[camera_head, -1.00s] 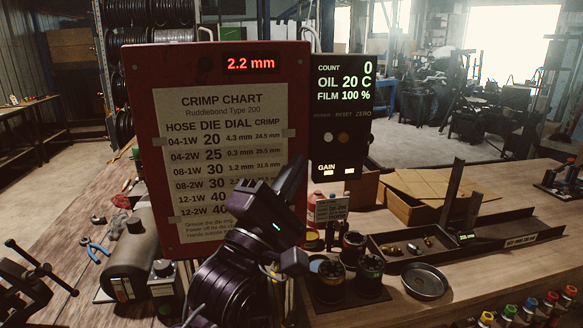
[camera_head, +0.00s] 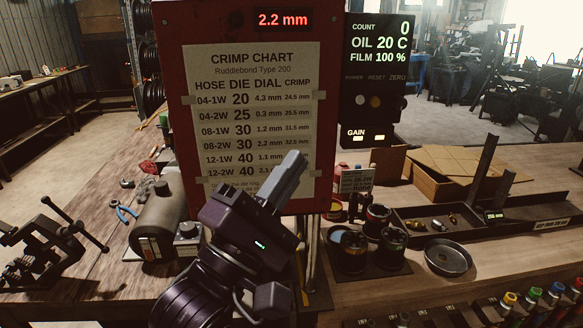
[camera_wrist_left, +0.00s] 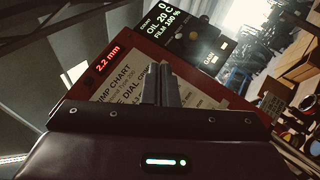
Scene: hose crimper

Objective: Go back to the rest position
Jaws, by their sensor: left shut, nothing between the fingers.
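My left gripper (camera_head: 291,178) is raised in front of the red crimper panel (camera_head: 173,70), with its fingers pointing up and to the right. In the left wrist view its two fingers (camera_wrist_left: 161,88) are together with nothing between them. Behind them is the crimp chart (camera_head: 255,110), whose lower right part the gripper hides in the head view. The red display (camera_head: 283,19) above the chart reads 2.2 mm. My right gripper is not in view.
A black control box (camera_head: 376,90) shows count 0. Round die pots (camera_head: 347,250), a metal dish (camera_head: 447,258) and a long dark tray (camera_head: 530,222) stand on the bench at right. A vise (camera_head: 45,245) and a grey cylinder (camera_head: 158,220) are at left.

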